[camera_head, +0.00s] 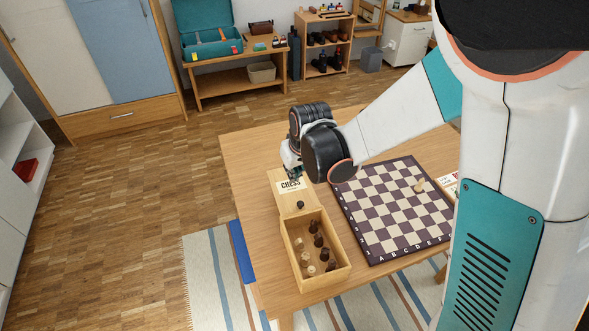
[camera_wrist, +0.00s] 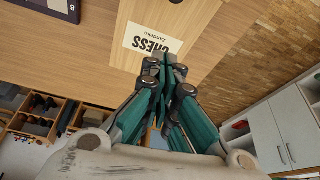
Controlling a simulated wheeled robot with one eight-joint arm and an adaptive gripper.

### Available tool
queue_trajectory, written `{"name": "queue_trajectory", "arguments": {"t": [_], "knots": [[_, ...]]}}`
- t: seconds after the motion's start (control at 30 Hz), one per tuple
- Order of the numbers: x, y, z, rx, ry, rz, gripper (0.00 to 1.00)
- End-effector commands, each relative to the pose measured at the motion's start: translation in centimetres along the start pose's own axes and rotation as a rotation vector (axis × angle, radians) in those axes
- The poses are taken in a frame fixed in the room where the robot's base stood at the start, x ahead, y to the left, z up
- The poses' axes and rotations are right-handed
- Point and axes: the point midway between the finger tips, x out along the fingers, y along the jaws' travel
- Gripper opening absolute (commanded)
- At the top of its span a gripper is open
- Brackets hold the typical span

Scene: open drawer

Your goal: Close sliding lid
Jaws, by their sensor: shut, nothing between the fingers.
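A wooden chess box (camera_head: 343,273) stands on the table, its near part open with several dark and light chess pieces inside. Its sliding lid (camera_head: 281,203) sticks out toward the far side, with a white CHESS label at its far end and a dark knob (camera_head: 300,204) near the open part. In the wrist view the lid's label (camera_wrist: 151,44) and part of the knob (camera_wrist: 175,1) show. My gripper (camera_wrist: 172,62) is shut and empty at the lid's labelled end. In the head view my gripper (camera_head: 293,175) is partly hidden by the wrist; contact cannot be told.
A chessboard (camera_head: 392,212) with a light piece (camera_head: 419,186) lies right of the box. The wooden table (camera_head: 246,146) is clear at its far left. A striped rug (camera_head: 205,275) lies on the floor. A bench with a teal case (camera_head: 210,27) and shelves stand at the back.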

Motion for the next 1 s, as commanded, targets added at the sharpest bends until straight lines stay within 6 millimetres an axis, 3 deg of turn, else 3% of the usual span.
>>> {"name": "queue_trajectory", "arguments": {"t": [0.03, 0.3, 0.6, 1.0], "knots": [[1.3, 0.0, 0.1, 0.000, 0.000, 0.000, 0.00], [5.6, 0.0, 0.1, 0.000, 0.000, 0.000, 0.00], [4.7, 0.0, 3.5, 0.000, 0.000, 0.000, 0.00], [4.5, 0.0, 4.0, 0.000, 0.000, 0.000, 0.00]]}}
